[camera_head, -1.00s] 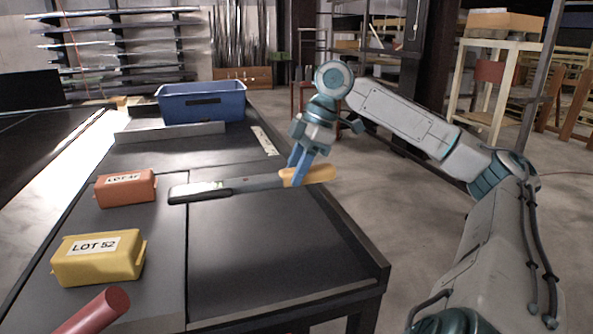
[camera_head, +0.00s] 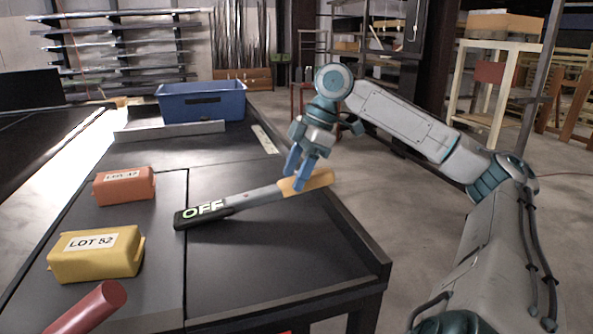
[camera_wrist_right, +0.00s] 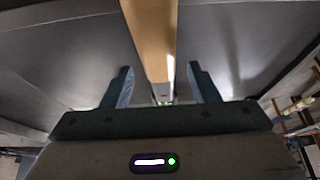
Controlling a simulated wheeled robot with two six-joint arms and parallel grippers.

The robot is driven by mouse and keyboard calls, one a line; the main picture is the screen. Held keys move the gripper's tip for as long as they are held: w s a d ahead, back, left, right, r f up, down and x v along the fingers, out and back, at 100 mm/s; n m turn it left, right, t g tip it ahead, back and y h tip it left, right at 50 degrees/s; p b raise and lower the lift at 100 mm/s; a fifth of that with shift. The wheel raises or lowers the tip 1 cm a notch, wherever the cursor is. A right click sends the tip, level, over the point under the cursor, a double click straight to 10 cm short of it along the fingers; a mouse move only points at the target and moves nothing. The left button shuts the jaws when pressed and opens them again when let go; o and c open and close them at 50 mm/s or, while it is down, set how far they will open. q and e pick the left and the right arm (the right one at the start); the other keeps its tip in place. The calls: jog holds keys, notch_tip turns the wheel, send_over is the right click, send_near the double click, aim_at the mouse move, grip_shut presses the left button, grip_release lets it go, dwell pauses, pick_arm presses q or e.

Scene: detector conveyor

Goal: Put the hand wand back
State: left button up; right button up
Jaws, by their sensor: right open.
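The hand wand has a black paddle end (camera_head: 203,212) marked OFF, a grey shaft (camera_head: 252,197) and a tan handle (camera_head: 318,180). It lies slantwise over the dark tabletop, with its handle towards the right edge; whether it rests flat cannot be told. My right gripper (camera_head: 296,180) is at the handle with its fingers open. In the right wrist view the handle (camera_wrist_right: 150,35) runs between the two parted fingers (camera_wrist_right: 160,70), with a gap on each side. My left gripper is not in view.
An orange LOT 47 block (camera_head: 124,187) and a yellow LOT 52 block (camera_head: 97,255) stand on the left of the table. A red rod (camera_head: 88,310) shows at the lower left. A blue bin (camera_head: 200,103) stands at the back. The front right tabletop (camera_head: 270,260) is clear.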

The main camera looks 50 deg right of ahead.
jog(key=shift+r, duration=0.2)
jog(key=shift+r+p, duration=0.35)
jog(key=shift+p, duration=0.2)
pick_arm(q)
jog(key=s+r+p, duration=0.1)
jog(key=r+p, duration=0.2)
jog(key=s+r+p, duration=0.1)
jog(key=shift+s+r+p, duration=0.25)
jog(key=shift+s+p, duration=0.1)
pick_arm(e)
jog(key=v, duration=1.2)
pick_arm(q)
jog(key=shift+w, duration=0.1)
